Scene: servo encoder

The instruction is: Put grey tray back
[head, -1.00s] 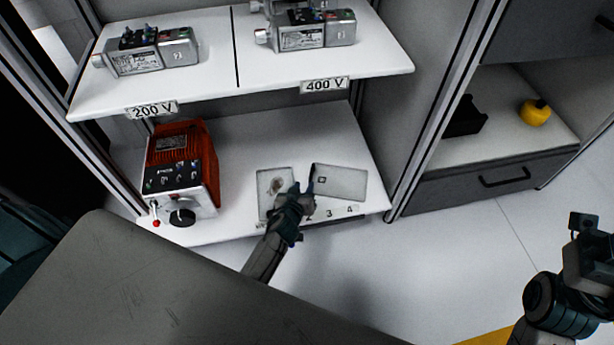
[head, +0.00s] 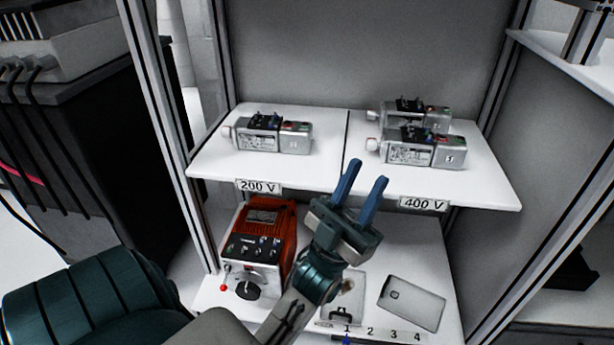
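A flat grey tray (head: 411,303) lies on the lower shelf, slightly turned, behind the printed numbers 3 and 4. A second flat grey plate or tray (head: 357,290) lies left of it near number 1, partly hidden by my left gripper, with a small dark part at its front. My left gripper (head: 367,171) is raised in front of the shelves, blue fingers pointing up and apart, with nothing between them. My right gripper is not in view.
The upper shelf (head: 345,182) holds a motor (head: 268,133) on the 200 V side and two on the 400 V side (head: 424,150). A red device (head: 262,245) stands at the lower shelf's left. Metal posts flank the shelves.

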